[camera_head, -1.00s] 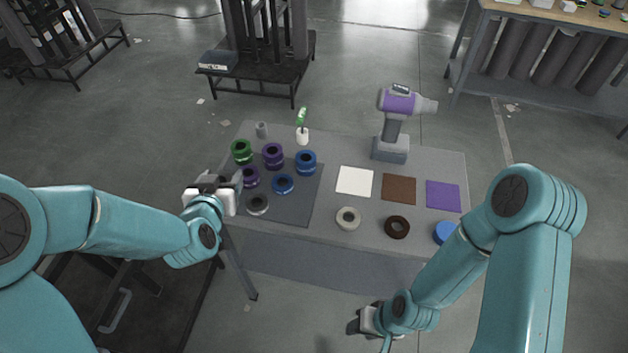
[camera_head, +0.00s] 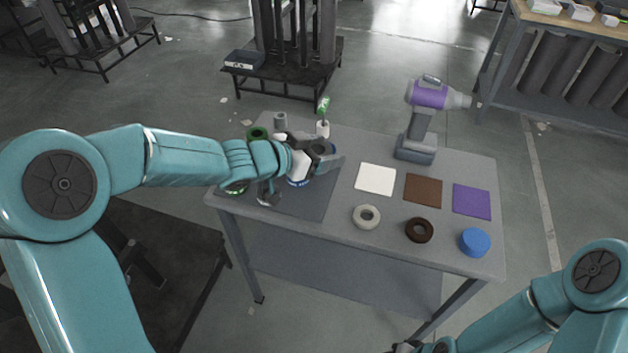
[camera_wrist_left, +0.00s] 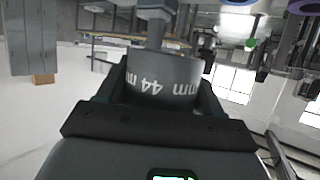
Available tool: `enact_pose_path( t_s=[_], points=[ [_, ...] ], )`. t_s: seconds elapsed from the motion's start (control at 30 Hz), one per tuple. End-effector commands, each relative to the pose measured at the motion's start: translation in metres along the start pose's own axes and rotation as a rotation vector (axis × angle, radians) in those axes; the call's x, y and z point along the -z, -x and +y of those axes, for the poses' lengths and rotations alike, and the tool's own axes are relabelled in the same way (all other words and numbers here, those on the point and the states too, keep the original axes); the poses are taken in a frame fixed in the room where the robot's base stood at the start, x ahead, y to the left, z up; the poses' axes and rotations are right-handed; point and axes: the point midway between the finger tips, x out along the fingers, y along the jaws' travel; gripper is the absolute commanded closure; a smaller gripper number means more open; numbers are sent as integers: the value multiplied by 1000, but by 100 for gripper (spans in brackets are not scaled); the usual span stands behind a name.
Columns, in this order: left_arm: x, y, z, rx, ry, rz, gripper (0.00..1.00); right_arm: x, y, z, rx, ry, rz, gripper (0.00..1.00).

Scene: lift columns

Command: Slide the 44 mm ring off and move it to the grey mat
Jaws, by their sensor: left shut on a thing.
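My left gripper (camera_head: 322,160) is over the dark grey mat (camera_head: 305,205), seen from behind its arm. In the left wrist view it is shut on a grey ring (camera_wrist_left: 165,85) marked "44 mm", with the lettering upside down. A narrower grey stem with a flange (camera_wrist_left: 155,30) rises from the ring's upper side; I cannot tell whether it passes through. In the head view the gripper largely hides the ring. A blue ring (camera_head: 298,182) and a green ring (camera_head: 257,133) show beside the arm. My right gripper (camera_head: 405,347) is cut off at the bottom edge.
White (camera_head: 375,179), brown (camera_head: 423,188) and purple (camera_head: 471,201) mats lie bare on the right. In front are a pale ring (camera_head: 366,217), a brown ring (camera_head: 419,230) and a blue disc (camera_head: 474,242).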

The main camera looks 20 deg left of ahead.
Motion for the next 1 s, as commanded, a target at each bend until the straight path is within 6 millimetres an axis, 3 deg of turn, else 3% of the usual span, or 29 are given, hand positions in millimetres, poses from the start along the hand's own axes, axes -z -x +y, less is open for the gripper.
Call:
enact_pose_path(
  t_s=[0.03,0.27,0.57,1.0],
  points=[
    [-15,-4,-2,-32,-15,0,75,0,-14,5,0,0,0,57],
    [-58,-7,-10,-166,-66,0,75,1,-40,14,0,0,0,57],
    [-70,-9,-12,-190,-78,2,75,1,-50,18,0,0,0,57],
    [-106,-25,-11,-190,-78,2,75,2,-94,34,0,0,0,57]
  ],
)
